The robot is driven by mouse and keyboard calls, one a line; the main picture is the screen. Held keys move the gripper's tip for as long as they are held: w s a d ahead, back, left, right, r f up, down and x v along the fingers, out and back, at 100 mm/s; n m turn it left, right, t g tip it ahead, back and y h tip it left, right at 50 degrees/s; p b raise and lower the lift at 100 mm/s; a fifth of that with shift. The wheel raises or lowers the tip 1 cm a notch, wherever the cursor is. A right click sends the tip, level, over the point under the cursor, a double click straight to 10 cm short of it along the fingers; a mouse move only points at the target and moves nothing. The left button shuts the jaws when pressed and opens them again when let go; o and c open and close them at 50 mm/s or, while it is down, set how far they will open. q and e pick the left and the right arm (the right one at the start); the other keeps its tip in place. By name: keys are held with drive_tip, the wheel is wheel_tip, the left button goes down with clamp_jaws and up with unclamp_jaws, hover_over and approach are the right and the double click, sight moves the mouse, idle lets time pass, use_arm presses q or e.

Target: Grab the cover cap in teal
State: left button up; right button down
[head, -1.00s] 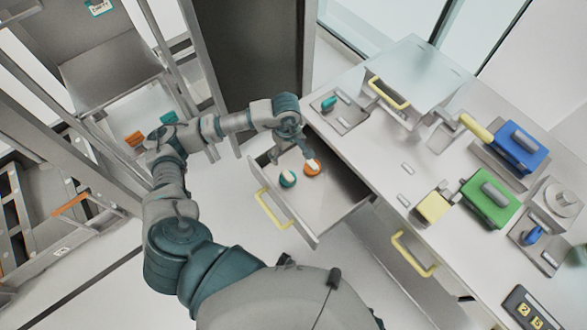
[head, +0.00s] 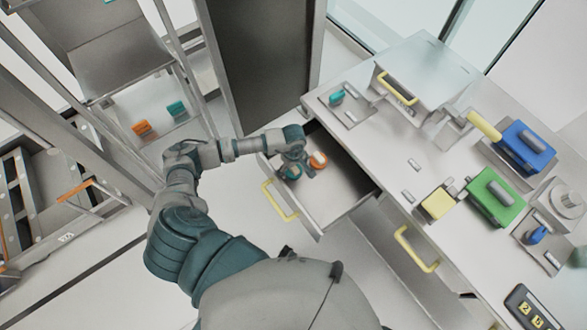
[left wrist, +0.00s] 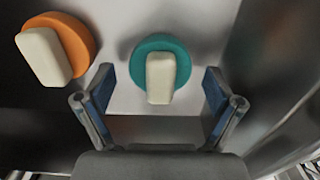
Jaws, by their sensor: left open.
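The teal cover cap (left wrist: 160,58) has a round teal base and a cream grip block, and lies in an open drawer. In the left wrist view it sits ahead of and between the fingers of my left gripper (left wrist: 158,105), which is open and empty. In the head view the teal cap (head: 292,173) is partly hidden by my left gripper (head: 300,168), which is above it. An orange cap (left wrist: 58,50) lies to the left in the wrist view, and it also shows in the head view (head: 318,160). My right gripper is not in view.
The drawer's yellow handle (head: 279,201) and its walls lie close around the caps. The counter above holds a blue box (head: 527,148), a green box (head: 494,197) and a yellow block (head: 438,203). A teal part and an orange part (head: 142,128) lie on a shelf at left.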

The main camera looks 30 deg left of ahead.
use_arm(q)
drive_tip(key=shift+a+f, duration=0.1)
drive_tip(key=shift+f, duration=0.2)
drive_tip(key=shift+d+r, duration=0.1)
drive_tip(key=shift+d, duration=0.1)
drive_tip(key=c, duration=1.2)
